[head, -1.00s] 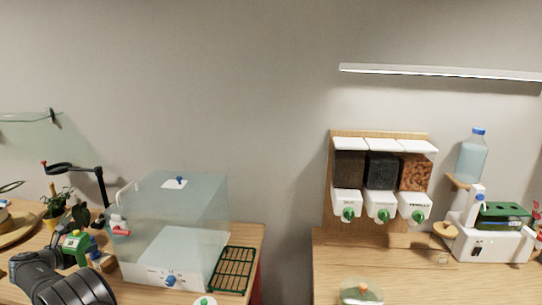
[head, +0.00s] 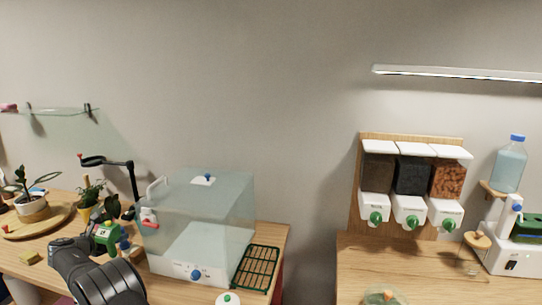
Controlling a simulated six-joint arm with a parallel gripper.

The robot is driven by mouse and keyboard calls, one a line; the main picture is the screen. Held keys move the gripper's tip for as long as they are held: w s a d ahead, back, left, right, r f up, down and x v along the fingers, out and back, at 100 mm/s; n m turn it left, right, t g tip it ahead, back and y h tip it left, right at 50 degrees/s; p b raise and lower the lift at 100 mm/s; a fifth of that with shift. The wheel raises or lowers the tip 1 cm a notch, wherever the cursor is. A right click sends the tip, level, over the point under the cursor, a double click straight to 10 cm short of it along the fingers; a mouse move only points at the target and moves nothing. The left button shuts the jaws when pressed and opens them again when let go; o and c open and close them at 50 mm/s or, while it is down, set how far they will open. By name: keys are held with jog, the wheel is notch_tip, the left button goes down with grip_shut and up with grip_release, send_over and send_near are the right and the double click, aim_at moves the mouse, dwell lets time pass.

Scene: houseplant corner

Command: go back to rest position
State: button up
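My arm (head: 104,278) shows at the lower left in the head view, a dark jointed link reaching up over the left table. My gripper's fingertips do not show in this frame, so I cannot see whether it holds anything. A green and white thing (head: 106,236) stands just beyond the arm's upper end; whether they touch is unclear.
A clear box (head: 203,225) with a blue knob stands on the left table, a green rack (head: 257,268) beside it. Potted plants (head: 32,207) stand further left. A gap separates this table from the right one, below three wall dispensers (head: 412,180).

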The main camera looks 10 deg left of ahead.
jog(key=w, duration=0.2)
jog(key=shift+w+f, duration=0.2)
jog(key=shift+w, duration=0.2)
jog(key=shift+r, duration=0.2)
jog(key=s, duration=1.7)
jog(key=w+a+r+n+g+y, duration=0.1)
jog(key=w+a+r+n+y, duration=0.25)
jog(key=r, duration=0.35)
jog(key=w+a+r+n+g+y, duration=0.1)
jog(key=w+a+r+n+y, duration=0.1)
jog(key=r+n+y, duration=0.4)
notch_tip(320, 180, down, 6)
jog(key=shift+d+r+m+g+h, duration=0.15)
jog(key=shift+m+g+h, duration=0.15)
jog(key=shift+m+h, duration=0.7)
jog(key=shift+y, duration=0.25)
notch_tip(320, 180, up, 6)
jog(key=s+d+f+m+t+h, duration=0.1)
jog(key=s+d+f+m+h, duration=0.1)
jog(key=f, duration=0.3)
jog(key=s+d+f+m+t+h, duration=0.1)
jog(key=s+d+f+m+h, duration=0.1)
jog(key=f+m+h, duration=0.2)
notch_tip(320, 180, down, 2)
jog(key=shift+s+f+t, duration=0.1)
jog(key=shift+s+t, duration=0.2)
jog(key=shift+s, duration=0.05)
